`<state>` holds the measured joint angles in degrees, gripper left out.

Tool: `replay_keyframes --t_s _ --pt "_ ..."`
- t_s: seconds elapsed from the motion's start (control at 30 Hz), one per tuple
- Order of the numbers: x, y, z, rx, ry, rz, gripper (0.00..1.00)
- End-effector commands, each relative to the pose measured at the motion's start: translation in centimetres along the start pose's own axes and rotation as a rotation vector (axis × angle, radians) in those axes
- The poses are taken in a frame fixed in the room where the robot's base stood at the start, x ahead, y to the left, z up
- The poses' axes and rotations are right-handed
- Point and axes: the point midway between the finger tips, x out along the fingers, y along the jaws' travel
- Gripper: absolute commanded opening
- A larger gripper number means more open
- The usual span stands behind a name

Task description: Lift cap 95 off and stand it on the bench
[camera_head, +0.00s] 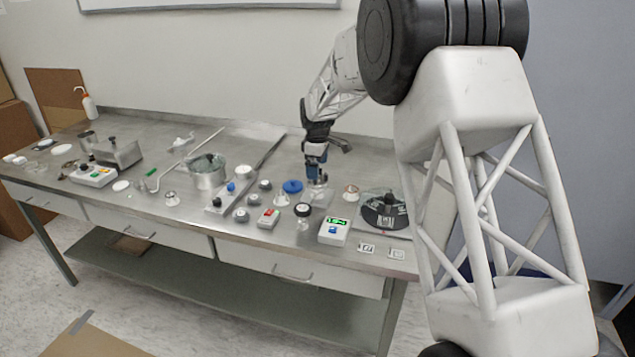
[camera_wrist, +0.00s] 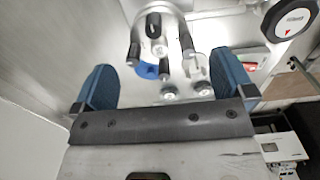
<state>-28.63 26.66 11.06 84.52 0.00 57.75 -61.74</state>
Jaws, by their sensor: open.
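I cannot read the number 95 on any cap, so I cannot tell which one is cap 95. My gripper (camera_head: 317,181) is low over the bench, just right of the blue cap. In the wrist view its two blue fingers are wide apart, with my gripper (camera_wrist: 165,85) empty between them. Beyond the fingers are several dark-ended parts and a blue piece (camera_wrist: 147,70).
A white box with a green display (camera_head: 334,231) and a red-buttoned box (camera_head: 268,218) stand near the front edge. A dark round device (camera_head: 384,210) is at the right. A metal pot (camera_head: 206,172) stands left of the caps. A black-rimmed white disc (camera_wrist: 289,20) shows in the wrist view.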

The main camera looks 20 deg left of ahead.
Motion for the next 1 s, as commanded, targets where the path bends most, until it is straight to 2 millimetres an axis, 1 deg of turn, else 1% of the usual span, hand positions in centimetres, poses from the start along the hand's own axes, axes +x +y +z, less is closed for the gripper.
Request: replay_keyframes --t_s 0.2,0.4,1.0 --pt "2.5 0.0 0.2 0.000 -0.001 -0.002 1.00" --pt "4.1 0.0 0.2 0.000 -0.001 -0.001 1.00" --pt "4.3 0.0 0.2 0.000 0.000 0.000 1.00"
